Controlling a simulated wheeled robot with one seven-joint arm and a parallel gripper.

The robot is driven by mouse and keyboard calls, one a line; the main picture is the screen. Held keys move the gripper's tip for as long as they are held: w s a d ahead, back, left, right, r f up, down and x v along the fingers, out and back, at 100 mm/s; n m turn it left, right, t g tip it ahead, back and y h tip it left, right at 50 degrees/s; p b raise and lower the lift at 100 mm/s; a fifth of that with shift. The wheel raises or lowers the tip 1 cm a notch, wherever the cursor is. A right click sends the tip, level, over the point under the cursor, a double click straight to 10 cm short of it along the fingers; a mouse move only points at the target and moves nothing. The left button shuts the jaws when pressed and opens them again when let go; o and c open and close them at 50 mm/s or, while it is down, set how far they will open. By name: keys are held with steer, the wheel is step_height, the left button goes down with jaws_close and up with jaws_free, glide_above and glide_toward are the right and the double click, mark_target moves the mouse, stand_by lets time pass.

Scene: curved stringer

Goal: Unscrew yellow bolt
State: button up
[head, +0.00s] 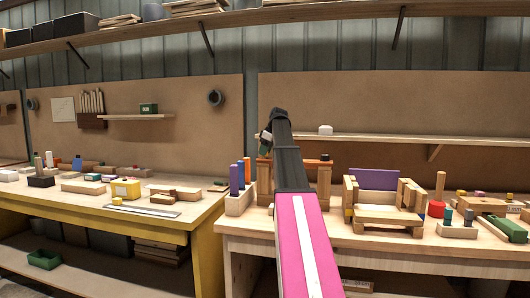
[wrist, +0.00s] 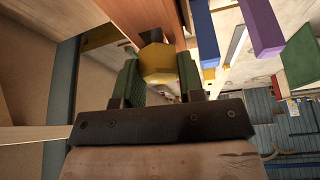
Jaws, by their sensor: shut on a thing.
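The yellow bolt (wrist: 157,62) shows in the wrist view as a faceted yellow head between the green finger pads of my gripper (wrist: 160,75). My gripper is shut on it. Just beyond the bolt is an orange-brown wooden part (wrist: 145,14); how far the bolt sits in it is hidden. In the head view my gripper (head: 266,140) is at a wooden frame (head: 323,181) on the right bench, largely hidden by my dark arm. The bolt cannot be made out there.
A block with purple pegs (head: 238,175) stands left of the frame. A wooden assembly with a purple panel (head: 375,180) stands to its right, then a red-based peg (head: 437,207). A shelf (head: 385,139) runs behind.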

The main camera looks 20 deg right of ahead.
steer(key=o, duration=1)
steer(key=shift+r, duration=0.1)
steer(key=v, duration=1.1)
steer(key=shift+r, duration=0.4)
steer(key=shift+s, duration=0.2)
